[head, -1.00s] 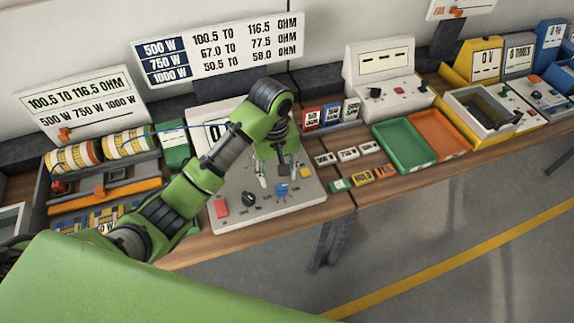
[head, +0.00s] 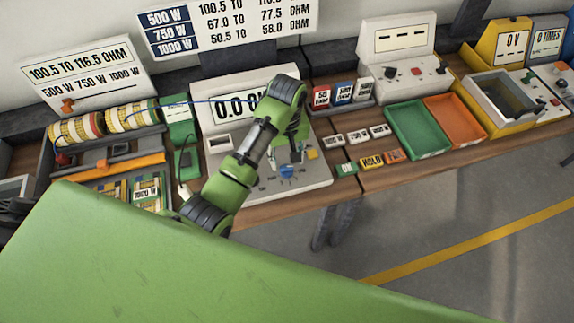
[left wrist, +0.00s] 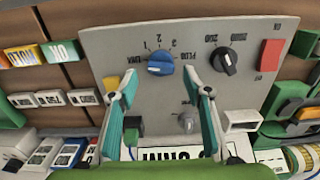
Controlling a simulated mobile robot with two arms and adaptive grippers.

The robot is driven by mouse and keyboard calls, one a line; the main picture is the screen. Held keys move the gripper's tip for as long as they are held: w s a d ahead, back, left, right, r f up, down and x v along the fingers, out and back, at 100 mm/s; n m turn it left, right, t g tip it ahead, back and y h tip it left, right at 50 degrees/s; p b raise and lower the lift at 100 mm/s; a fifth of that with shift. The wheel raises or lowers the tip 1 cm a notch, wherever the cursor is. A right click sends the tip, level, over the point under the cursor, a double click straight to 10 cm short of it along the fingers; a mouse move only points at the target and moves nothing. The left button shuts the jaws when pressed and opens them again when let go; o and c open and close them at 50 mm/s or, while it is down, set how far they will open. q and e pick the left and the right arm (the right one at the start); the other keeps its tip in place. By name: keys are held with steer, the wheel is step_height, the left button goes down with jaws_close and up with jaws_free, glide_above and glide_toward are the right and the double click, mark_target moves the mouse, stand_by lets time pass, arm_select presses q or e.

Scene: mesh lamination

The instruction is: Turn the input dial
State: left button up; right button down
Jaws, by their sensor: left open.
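The tester's sloping grey panel (head: 315,187) carries a blue dial (head: 286,172), which also shows in the left wrist view (left wrist: 160,64) with small numbers and lettering around it. A black dial (left wrist: 226,61) and a red switch (left wrist: 270,54) sit to its right there. I cannot read which one is labelled input. My left gripper (left wrist: 160,80) is open and empty. Its teal fingers stand apart over the panel, one either side of the blue dial's line, with the dial just beyond the tips. In the head view, my arm hides the black dial and most of the fingers. My right gripper is not in view.
The tester's display (head: 232,106) reads 0.0, partly behind my arm. Green (head: 413,152) and orange (head: 480,137) trays stand to the right. Small labelled blocks (head: 371,161) lie between. A rack with striped rolls (head: 75,130) stands left.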

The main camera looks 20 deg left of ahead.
mark_target(286, 167)
arm_select(q)
step_height(286, 167, down, 3)
steer(key=shift+s+a+r, duration=0.1)
steer(key=shift+s+r, duration=0.05)
steer(key=shift+r, duration=0.05)
steer(key=shift+f+p, duration=0.3)
steer(key=shift+f, duration=0.55)
steer(key=c, duration=1.1)
steer(key=shift+o, duration=0.2)
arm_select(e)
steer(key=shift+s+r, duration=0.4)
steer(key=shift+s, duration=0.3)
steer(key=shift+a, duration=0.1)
